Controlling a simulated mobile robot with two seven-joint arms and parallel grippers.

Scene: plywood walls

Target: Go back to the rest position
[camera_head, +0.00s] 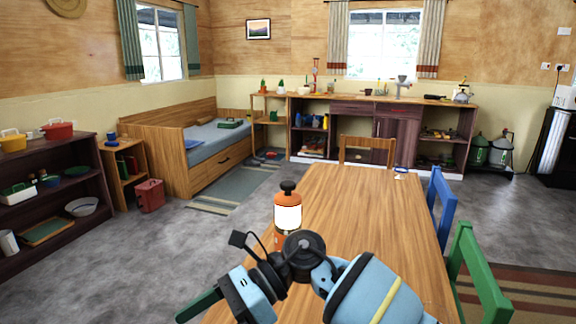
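One of my arms, blue with black joints, comes in from the bottom right and bends over the near end of the wooden table. I take it as my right arm. My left arm and gripper are not in view.
The wooden table (365,215) is mostly bare beyond the lantern. A blue chair (440,205) and a green chair (478,270) stand along its right side, a wooden chair (367,149) at its far end. A dark shelf (55,160) stands at left, with open grey floor (190,240) between.

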